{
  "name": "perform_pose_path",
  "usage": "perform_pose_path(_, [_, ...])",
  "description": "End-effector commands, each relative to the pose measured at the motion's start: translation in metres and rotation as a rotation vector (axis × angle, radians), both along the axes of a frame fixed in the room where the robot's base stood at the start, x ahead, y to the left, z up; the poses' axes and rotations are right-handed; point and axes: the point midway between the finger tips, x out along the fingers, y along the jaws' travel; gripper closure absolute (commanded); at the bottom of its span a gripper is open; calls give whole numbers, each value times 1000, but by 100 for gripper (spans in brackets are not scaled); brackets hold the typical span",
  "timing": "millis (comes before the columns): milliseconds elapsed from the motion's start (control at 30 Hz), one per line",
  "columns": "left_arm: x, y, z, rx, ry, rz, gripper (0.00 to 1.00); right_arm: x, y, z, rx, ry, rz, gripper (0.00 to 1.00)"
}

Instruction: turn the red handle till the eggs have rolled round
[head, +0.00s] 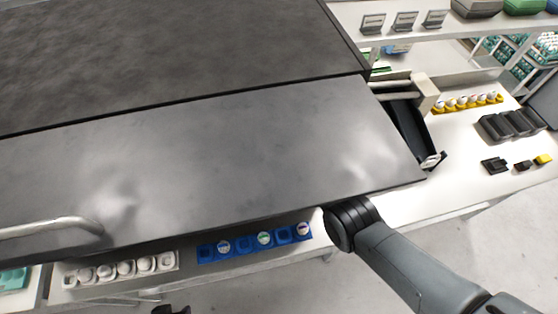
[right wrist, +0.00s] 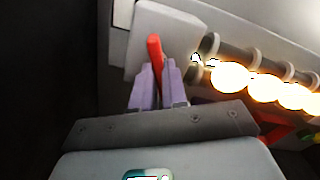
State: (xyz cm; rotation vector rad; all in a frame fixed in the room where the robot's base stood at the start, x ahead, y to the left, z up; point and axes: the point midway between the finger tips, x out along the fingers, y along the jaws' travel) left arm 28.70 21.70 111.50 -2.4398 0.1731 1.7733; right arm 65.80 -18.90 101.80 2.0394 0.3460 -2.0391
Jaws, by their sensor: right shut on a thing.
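In the right wrist view, the red handle (right wrist: 155,58) stands upright against a pale block. My right gripper (right wrist: 159,82) has its two purple fingers closed on it, one on each side. Right of the handle, several eggs (right wrist: 229,77) lie in a row along a grey bar with rings, so brightly lit that their surfaces are washed out. In the head view, my right arm comes in from the lower right and passes under a large dark grey panel, which hides the gripper, handle and eggs. My left gripper cannot be made out.
The grey panel (head: 200,150) covers much of the head view, with a metal bar handle (head: 50,228) at its left. Along the front lie a white egg tray (head: 170,262) and a blue tray (head: 207,256). A yellow tray (head: 437,109) and black boxes (head: 512,124) stand at right.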

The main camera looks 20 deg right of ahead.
Motion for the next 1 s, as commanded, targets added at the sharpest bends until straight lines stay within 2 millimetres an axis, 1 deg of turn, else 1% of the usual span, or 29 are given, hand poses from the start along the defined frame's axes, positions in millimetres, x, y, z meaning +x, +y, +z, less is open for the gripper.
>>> perform_pose_path(300, [0, 3, 2, 11, 0, -7, 57, 0, 1, 1, 1, 1, -300, 100])
perform_pose_path(600, [0, 2, 1, 10, 1, -6, 57, 0, 1, 1, 1, 0, -551, 100])
perform_pose_path(800, [0, 1, 0, 4, 0, -3, 57, 0, 1, 1, 1, 0, -667, 100])
perform_pose_path(1000, [0, -1, 0, -3, 0, 2, 57, 0, 1, 1, 1, 0, -734, 100])
